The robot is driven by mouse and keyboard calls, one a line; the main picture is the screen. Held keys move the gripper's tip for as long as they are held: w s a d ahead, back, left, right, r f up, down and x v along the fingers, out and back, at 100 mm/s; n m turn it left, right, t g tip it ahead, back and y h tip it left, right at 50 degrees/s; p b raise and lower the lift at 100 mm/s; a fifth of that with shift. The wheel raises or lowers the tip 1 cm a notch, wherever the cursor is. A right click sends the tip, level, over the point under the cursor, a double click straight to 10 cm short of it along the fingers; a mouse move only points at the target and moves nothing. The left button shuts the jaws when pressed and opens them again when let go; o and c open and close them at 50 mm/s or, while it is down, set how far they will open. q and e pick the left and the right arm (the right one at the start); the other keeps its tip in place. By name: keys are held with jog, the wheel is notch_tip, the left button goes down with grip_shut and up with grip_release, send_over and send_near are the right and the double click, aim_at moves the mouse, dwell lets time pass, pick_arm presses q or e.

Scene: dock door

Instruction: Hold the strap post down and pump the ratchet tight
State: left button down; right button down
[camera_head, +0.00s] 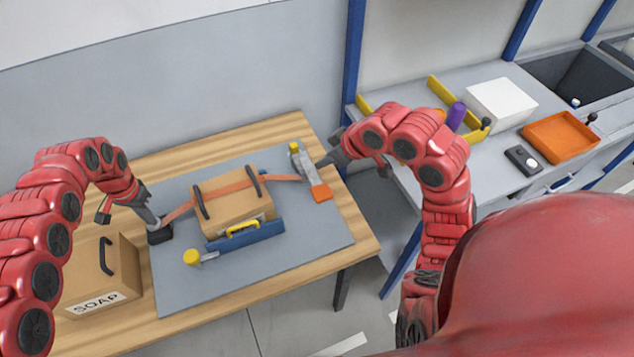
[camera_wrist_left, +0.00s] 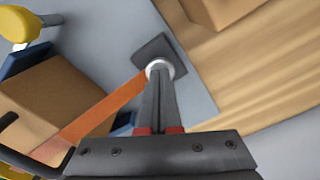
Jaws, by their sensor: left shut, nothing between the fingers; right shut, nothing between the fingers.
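The strap post has a dark square base (camera_head: 160,236) on the grey mat, left of the carton; the base also shows in the left wrist view (camera_wrist_left: 150,47). My left gripper (camera_head: 153,223) is shut, its tips at the post's pale round top (camera_wrist_left: 160,66); exact contact is hard to tell. The orange strap (camera_head: 222,189) runs from the post over a brown carton (camera_head: 238,209) to the grey metal ratchet (camera_head: 301,162). My right gripper (camera_head: 322,162) is shut and empty, close beside the ratchet's right side; whether it touches is unclear.
A blue bar with a yellow handle (camera_head: 243,232) lies in front of the carton, near a yellow knob (camera_head: 192,257). A SOAP box (camera_head: 104,270) stands at the table's left. An orange tag (camera_head: 321,192) lies by the ratchet. A side bench (camera_head: 470,160) holds an orange tray (camera_head: 560,137).

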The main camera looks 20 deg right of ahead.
pick_arm(q)
jog(key=shift+r+p, duration=1.05)
jog(key=shift+r, duration=0.1)
jog(key=shift+r+p, duration=1.85)
jog(key=shift+r, duration=0.45)
